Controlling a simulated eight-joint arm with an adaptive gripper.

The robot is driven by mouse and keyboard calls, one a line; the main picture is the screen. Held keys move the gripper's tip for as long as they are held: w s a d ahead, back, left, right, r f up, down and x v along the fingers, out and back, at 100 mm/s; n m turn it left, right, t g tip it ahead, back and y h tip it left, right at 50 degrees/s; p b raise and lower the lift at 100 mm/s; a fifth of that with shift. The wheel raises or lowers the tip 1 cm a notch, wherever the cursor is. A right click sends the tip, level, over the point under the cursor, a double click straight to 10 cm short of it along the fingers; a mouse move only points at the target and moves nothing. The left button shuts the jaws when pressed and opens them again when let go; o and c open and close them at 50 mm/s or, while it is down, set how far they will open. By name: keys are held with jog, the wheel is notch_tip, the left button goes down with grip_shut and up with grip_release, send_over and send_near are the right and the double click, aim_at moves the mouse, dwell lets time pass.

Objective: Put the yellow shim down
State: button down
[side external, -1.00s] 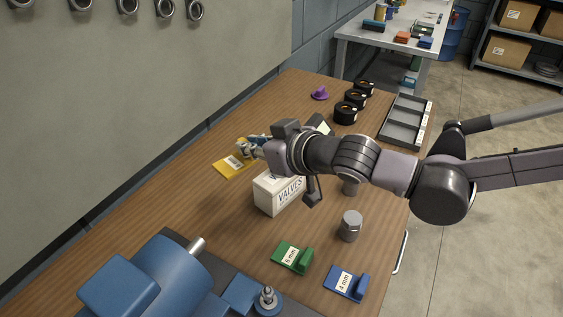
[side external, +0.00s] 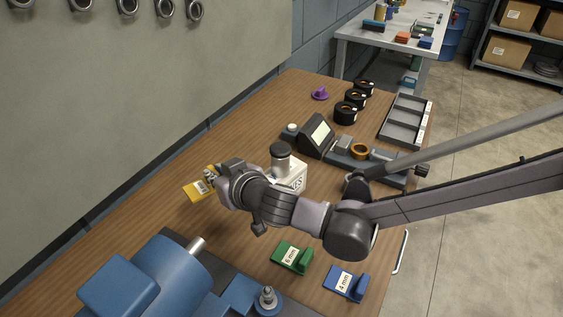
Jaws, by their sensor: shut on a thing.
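The yellow shim (side external: 196,190) is at the left of my gripper (side external: 213,175), with a white label on its face. My gripper is shut on it at its right end. The fingertips are partly hidden by the wrist. The shim appears at or just above the wooden table; I cannot tell whether it touches the wood.
A white valves box (side external: 292,174) stands right behind my wrist. A green 6 mm shim (side external: 291,257) and a blue 4 mm shim (side external: 345,283) lie at the front. A blue machine (side external: 165,275) fills the front left. Bare wood lies around the yellow shim.

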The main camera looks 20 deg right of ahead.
jog(key=shift+f, duration=3.8)
jog(key=shift+f, duration=0.15)
jog(key=c, duration=1.3)
grip_release()
jog(key=shift+c, duration=0.2)
